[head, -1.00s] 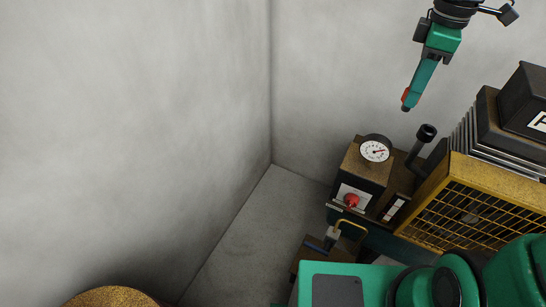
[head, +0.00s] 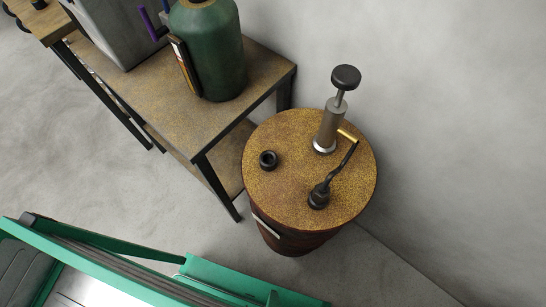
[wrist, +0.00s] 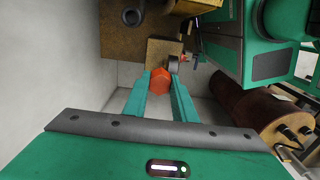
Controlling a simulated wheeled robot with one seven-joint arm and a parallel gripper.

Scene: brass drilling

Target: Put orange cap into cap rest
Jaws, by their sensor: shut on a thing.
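The orange cap (wrist: 160,78) shows in the wrist view between the tips of my two green fingers. My gripper (wrist: 160,88) is shut on it and holds it in the air. In the head view, a small black ring (head: 268,160) sits on the top of a rusty drum; it may be the cap rest, but I cannot tell for certain. My gripper and the cap are outside the head view.
The drum (head: 295,190) also bears a hand pump (head: 328,130) and a black crank handle (head: 318,196). A table (head: 240,85) with a green gas bottle (head: 207,50) stands to its left. A bare wall (head: 460,120) rises at right.

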